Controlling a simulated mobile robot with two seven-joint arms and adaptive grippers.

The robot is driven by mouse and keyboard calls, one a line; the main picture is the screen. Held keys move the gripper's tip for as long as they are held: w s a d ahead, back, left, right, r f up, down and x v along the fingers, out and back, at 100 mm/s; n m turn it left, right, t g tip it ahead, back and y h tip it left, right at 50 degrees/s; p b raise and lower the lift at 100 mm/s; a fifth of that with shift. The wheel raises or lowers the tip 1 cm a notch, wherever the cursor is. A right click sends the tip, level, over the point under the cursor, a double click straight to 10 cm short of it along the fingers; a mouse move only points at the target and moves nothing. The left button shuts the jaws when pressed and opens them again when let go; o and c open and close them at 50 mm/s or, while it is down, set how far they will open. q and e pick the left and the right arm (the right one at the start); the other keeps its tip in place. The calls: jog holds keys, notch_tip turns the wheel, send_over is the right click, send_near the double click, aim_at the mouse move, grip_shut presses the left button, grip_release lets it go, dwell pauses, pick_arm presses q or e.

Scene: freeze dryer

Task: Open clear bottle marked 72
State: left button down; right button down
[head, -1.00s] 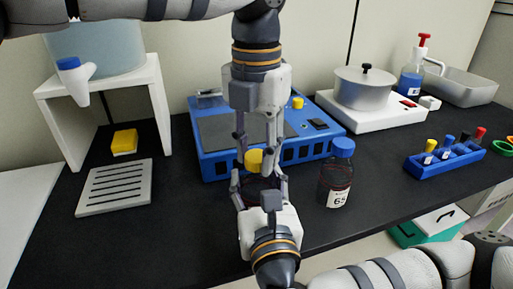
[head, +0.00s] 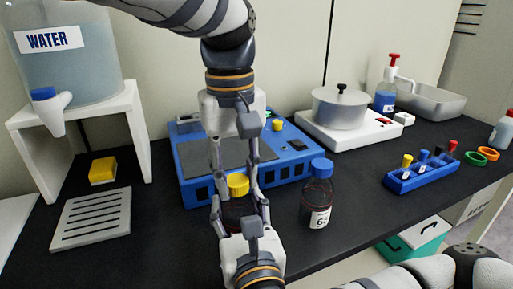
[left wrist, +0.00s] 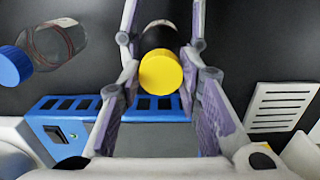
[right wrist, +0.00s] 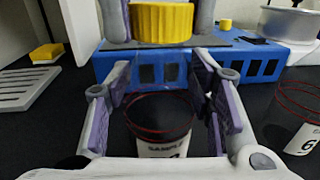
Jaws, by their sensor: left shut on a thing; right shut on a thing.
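The bottle (head: 238,214) with a yellow cap (head: 237,185) stands upright in front of the blue device. In the right wrist view its clear body (right wrist: 160,125) has a red line around it and a white label reading "SAMPLE"; the number is cut off. My left gripper (head: 235,188) comes from above and is shut on the yellow cap, also seen in the left wrist view (left wrist: 161,72). My right gripper (head: 240,208) comes from the front and is shut on the bottle body. The cap sits above the body; I cannot tell whether it is loose.
A blue-capped bottle (head: 317,195), its label starting with 6, stands close on the right. The blue device (head: 290,168) is just behind. A blue tube rack (head: 425,178) is at right, a slotted grey plate (head: 92,218) at left. Bare black bench lies between plate and bottle.

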pick_arm(q)
jog(key=n, duration=0.4)
jog(key=shift+r, duration=0.15)
jog(key=n, duration=0.3)
jog(key=shift+n, duration=0.3)
jog(key=n, duration=0.4)
jog(key=shift+w, duration=0.1)
jog(key=n, duration=0.6)
jog(key=shift+n, duration=0.4)
jog(key=n, duration=0.6)
jog(key=shift+a+r, duration=0.1)
pick_arm(e)
jog(key=shift+d, duration=0.1)
pick_arm(q)
jog(key=c, duration=1.2)
grip_release()
